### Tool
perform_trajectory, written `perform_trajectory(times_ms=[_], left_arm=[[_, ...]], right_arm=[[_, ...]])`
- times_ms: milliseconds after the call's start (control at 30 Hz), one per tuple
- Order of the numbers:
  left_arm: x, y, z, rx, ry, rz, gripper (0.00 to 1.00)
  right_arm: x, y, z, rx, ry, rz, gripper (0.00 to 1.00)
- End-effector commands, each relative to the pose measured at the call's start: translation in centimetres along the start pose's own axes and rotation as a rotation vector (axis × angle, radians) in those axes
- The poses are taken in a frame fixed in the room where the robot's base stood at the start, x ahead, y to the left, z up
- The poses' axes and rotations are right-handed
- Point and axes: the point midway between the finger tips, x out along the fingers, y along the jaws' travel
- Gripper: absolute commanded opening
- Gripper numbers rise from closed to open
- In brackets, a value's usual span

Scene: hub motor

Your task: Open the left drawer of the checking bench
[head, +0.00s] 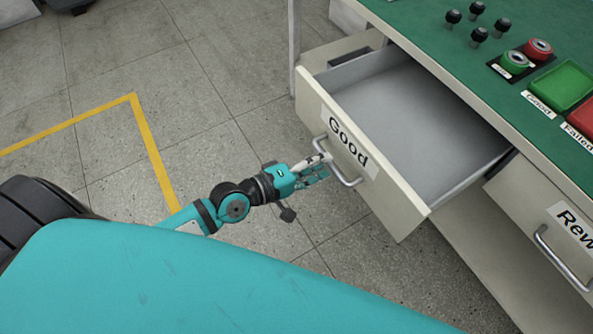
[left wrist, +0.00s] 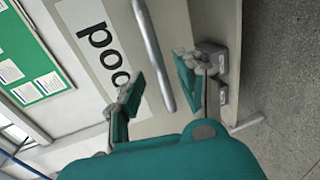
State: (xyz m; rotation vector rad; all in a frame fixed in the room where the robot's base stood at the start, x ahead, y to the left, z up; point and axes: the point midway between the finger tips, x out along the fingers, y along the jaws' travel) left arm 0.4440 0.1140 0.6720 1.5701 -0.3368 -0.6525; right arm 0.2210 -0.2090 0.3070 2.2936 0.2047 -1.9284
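The left drawer (head: 395,205) of the checking bench, labelled "Good", stands pulled well out, and its grey inside (head: 405,115) looks empty. Its metal bar handle (head: 347,180) is on the front panel. My left gripper (head: 318,168) is at this handle, low in front of the panel. In the left wrist view my left gripper (left wrist: 157,78) has its two teal fingers spread apart. The handle bar (left wrist: 152,50) shows between them, with visible gaps on both sides, so the fingers do not clamp it. My right gripper is not in view.
The green bench top (head: 450,50) carries black knobs, red and green buttons, and green and red trays labelled "Good" and "Failed". A second drawer (head: 545,215), its label starting "Rew", is shut at the right. The tiled floor left of the drawer is free, with a yellow line (head: 150,150).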

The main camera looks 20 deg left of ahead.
Motion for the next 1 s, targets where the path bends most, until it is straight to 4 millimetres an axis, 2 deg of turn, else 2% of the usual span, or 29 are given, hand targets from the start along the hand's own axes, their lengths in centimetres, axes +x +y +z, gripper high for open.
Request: perform_trajectory(times_ms=[33,200,400,600,1000], left_arm=[[-1.3,-0.2,0.0,0.003,-0.001,-0.006,0.36],[-5.0,-0.2,0.0,0.005,-0.002,-0.006,0.36],[-7.8,-0.1,0.0,0.003,0.0,-0.003,0.36],[-8.8,0.0,0.0,0.0,0.0,0.0,0.36],[-8.7,0.0,0.0,0.0,0.001,0.001,0.36]], right_arm=[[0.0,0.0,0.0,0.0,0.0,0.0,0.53],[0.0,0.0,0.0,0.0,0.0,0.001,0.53],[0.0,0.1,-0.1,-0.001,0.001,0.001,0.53],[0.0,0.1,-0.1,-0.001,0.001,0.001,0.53],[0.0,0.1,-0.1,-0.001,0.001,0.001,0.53]])
